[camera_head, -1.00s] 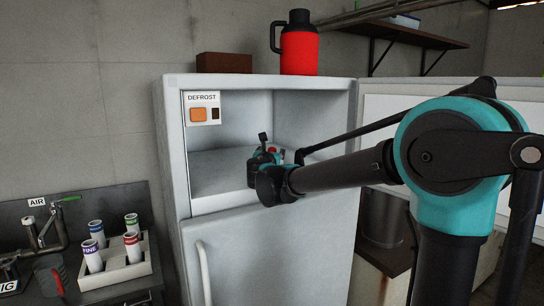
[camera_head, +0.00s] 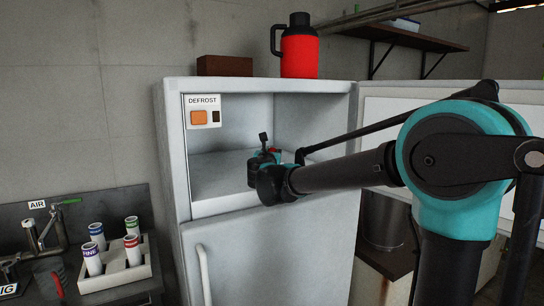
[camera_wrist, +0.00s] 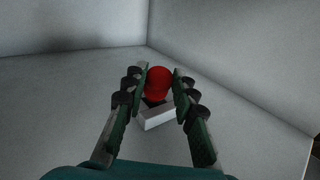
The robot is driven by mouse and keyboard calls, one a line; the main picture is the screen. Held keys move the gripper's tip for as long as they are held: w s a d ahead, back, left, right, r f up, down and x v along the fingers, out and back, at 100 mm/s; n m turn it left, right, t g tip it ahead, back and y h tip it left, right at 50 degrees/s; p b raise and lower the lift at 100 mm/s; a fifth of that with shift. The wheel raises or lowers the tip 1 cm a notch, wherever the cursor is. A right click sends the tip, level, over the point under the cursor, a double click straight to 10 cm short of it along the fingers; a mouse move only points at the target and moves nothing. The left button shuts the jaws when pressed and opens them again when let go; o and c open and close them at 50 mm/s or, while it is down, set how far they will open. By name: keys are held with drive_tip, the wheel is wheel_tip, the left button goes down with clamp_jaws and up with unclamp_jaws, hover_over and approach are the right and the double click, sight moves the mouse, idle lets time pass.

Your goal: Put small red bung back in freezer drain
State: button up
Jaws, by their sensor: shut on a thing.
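The small red bung (camera_wrist: 159,82) is between the two fingers of my gripper (camera_wrist: 160,80) in the wrist view, and the fingers are shut on it. A sliver of red also shows beside the wrist in the head view (camera_head: 274,150). My gripper is inside the open freezer compartment (camera_head: 222,180), low over its pale floor. A small white block (camera_wrist: 157,119) lies just below the bung in the wrist view. A dark patch shows under the bung. I cannot tell whether it is the drain, and the bung's lower end is hidden.
The freezer door (camera_head: 385,115) stands open at the right, behind my arm. A DEFROST panel (camera_head: 202,112) is at the compartment's upper left. A red flask (camera_head: 299,52) and a brown box (camera_head: 225,66) stand on top. The compartment floor around my gripper is mostly clear.

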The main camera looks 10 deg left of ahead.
wheel_tip(320, 180, up, 9)
idle(0.4)
drive_tip(key=shift+f, duration=4.75)
drive_tip(key=shift+f, duration=0.15)
drive_tip(key=o, duration=1)
drive_tip(key=shift+o, duration=0.2)
